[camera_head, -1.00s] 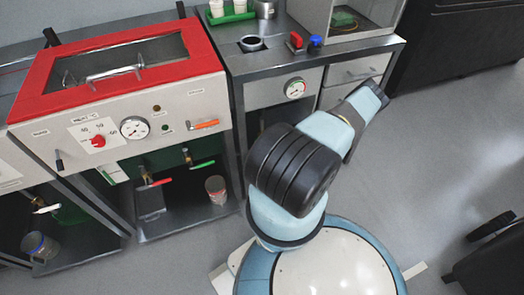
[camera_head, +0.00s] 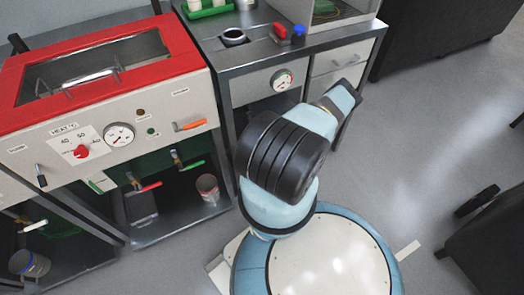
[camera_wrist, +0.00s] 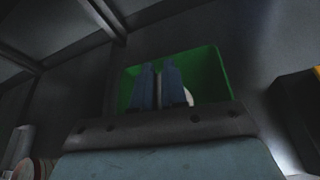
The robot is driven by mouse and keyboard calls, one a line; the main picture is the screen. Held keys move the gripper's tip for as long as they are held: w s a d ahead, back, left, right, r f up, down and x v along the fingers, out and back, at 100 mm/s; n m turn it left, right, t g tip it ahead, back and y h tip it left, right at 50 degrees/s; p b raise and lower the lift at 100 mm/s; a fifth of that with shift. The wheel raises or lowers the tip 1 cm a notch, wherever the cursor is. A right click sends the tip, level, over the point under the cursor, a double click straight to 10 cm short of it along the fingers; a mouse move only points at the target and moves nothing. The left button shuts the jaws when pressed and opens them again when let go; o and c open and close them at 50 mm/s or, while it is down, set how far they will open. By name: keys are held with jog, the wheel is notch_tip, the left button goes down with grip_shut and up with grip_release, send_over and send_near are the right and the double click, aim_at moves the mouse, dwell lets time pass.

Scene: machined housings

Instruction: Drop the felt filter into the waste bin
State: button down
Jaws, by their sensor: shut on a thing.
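In the wrist view, my gripper (camera_wrist: 158,70) has its two blue-grey fingers close together, pointing at a green open box (camera_wrist: 211,74), which looks like the waste bin. A small pale, rounded edge (camera_wrist: 189,97) shows just right of the fingers; it looks like the felt filter, mostly hidden behind them. I cannot tell how deep the fingertips are relative to the box's rim. In the head view my gripper is hidden behind my arm, and I cannot pick out the box for certain.
A red-framed heating unit (camera_head: 190,46) with a dial and gauge stands at the left. A metal bench (camera_head: 222,68) with a gauge and drawers is beside it. A tin (camera_head: 208,188) stands on the low shelf. Grey floor is clear at the right, before a dark wheeled object (camera_head: 495,245).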

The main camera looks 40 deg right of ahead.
jog(key=c, duration=1.1)
grip_release()
jog(key=shift+s, duration=0.1)
jog(key=v, duration=1.3)
jog(key=shift+s, duration=0.25)
